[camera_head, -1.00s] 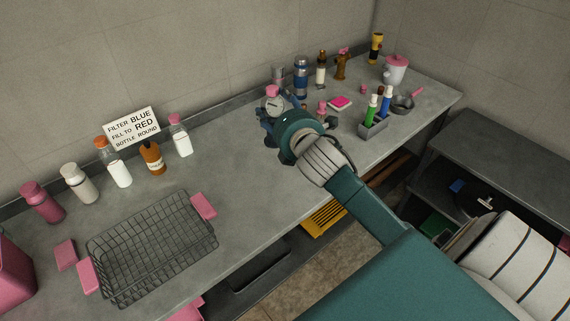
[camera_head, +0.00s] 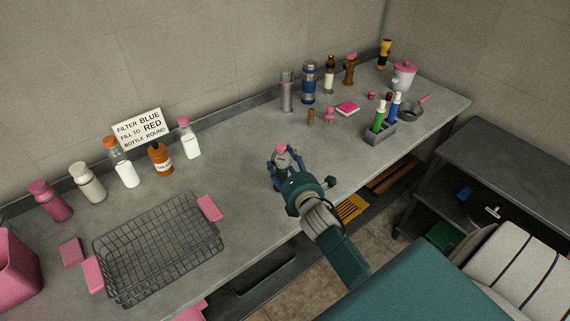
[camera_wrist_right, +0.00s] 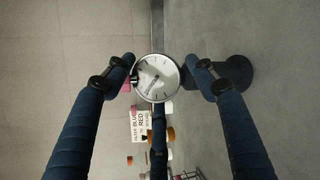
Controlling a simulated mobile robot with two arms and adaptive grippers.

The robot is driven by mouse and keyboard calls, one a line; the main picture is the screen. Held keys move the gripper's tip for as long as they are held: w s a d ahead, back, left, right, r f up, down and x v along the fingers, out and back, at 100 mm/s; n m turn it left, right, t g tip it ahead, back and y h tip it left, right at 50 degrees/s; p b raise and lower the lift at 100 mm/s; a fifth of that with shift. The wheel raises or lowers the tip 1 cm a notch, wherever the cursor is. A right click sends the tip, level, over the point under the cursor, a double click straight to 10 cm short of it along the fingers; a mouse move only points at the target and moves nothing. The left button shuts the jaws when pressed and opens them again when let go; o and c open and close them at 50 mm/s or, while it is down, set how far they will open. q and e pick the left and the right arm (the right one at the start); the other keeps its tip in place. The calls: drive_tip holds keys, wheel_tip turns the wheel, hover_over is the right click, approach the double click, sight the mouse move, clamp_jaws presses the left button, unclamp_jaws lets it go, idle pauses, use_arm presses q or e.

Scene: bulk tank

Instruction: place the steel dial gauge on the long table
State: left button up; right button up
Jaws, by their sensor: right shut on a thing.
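The steel dial gauge (camera_head: 285,161) has a round white face and a pink part on top. In the head view it is over the middle of the long table (camera_head: 245,180). My right gripper (camera_head: 282,168) is shut on the gauge. My left gripper is not in view.
A wire basket (camera_head: 158,250) is at front left. Several bottles stand near the sign (camera_head: 140,128). A steel cylinder (camera_head: 287,91), a blue flask (camera_head: 309,82) and a grey marker holder (camera_head: 374,138) stand farther right. The tabletop around my right gripper is clear.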

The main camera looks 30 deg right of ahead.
drive_tip(key=shift+f, duration=0.1)
drive_tip(key=o, duration=1.8)
drive_tip(key=shift+f, duration=0.1)
drive_tip(key=shift+c, duration=0.2)
drive_tip(key=shift+r, duration=0.2)
drive_tip(key=b+v, duration=0.1)
drive_tip(key=v, duration=1.1)
drive_tip(key=shift+b, duration=0.3)
